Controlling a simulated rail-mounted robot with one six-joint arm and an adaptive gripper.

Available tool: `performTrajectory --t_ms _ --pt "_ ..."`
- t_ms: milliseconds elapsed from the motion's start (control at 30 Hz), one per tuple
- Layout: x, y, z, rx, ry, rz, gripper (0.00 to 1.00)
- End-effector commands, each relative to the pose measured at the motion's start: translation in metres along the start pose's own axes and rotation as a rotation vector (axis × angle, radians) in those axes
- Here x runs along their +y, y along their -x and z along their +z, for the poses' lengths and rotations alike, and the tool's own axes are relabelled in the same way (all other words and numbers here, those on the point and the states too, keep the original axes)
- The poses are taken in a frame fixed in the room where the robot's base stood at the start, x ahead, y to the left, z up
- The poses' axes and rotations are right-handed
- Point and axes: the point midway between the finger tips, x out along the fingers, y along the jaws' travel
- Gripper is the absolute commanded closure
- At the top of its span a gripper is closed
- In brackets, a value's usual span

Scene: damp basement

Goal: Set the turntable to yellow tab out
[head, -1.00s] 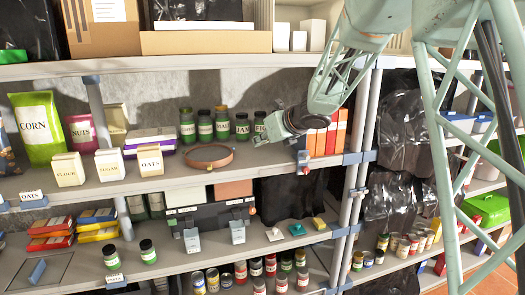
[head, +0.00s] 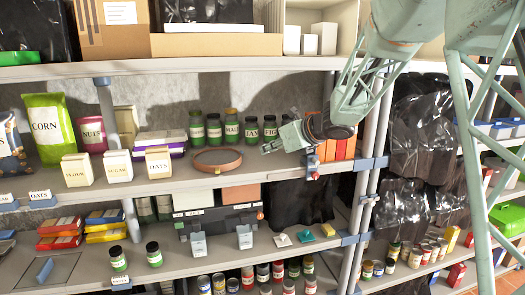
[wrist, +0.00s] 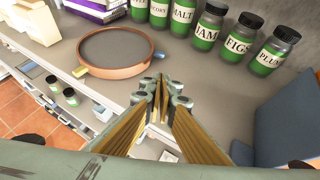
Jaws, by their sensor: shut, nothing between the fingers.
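The turntable is a round tray (head: 217,168) with a brown rim and grey floor, on the middle shelf; it also shows in the wrist view (wrist: 115,73). It looks empty. In the wrist view my gripper's fingertips (wrist: 158,86) are together, empty, and appear just apart from the rim.
Several green-labelled jars (wrist: 207,25) stand in a row behind the turntable. A purple box (wrist: 95,8) stands beyond it. Cartons such as the oats one (head: 158,163) stand to its left.

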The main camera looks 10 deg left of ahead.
Motion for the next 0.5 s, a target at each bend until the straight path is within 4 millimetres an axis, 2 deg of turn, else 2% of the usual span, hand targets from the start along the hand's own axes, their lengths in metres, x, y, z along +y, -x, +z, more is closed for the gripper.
performTrajectory --t_ms 500 --pt "0.0 -0.046 0.0 0.001 -0.001 0.0 1.0"
